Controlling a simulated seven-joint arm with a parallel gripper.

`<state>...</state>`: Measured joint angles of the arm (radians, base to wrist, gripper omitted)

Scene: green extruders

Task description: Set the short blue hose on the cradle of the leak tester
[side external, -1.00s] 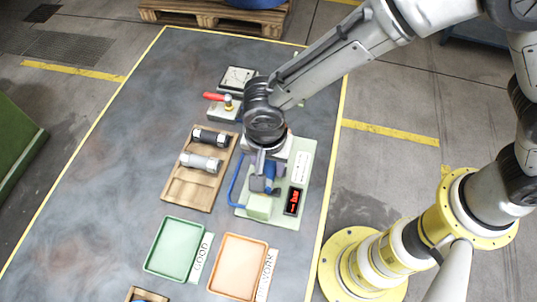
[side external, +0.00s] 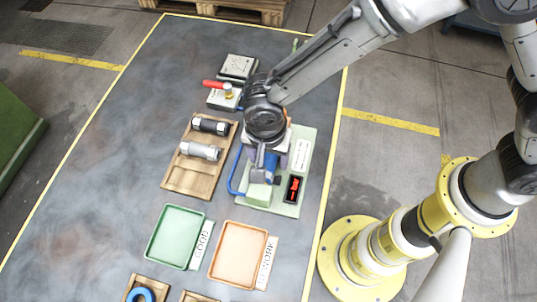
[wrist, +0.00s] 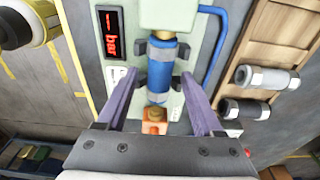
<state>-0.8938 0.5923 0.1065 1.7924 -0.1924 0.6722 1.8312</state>
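The short blue hose (wrist: 161,72) lies between dark cradle supports (wrist: 182,49) on the pale green leak tester (side external: 288,205). Its brass end shows beside the pale green block (wrist: 168,14), and its other end points to an orange part with a brass tip (wrist: 154,122). In the side view the hose (side external: 271,168) is partly hidden by my gripper (side external: 263,172). My gripper's two purple-grey fingers (wrist: 160,80) stand on either side of the hose, with gaps visible between them and it. The gripper is open, low over the tester.
A thin blue tube (wrist: 211,45) loops beside the tester. A wooden rack (side external: 188,178) with dark and grey fittings (side external: 200,151) is to the left. Green (side external: 172,236) and orange (side external: 238,252) trays lie in front. A red-handled device (side external: 225,95) stands behind. The mat's left side is clear.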

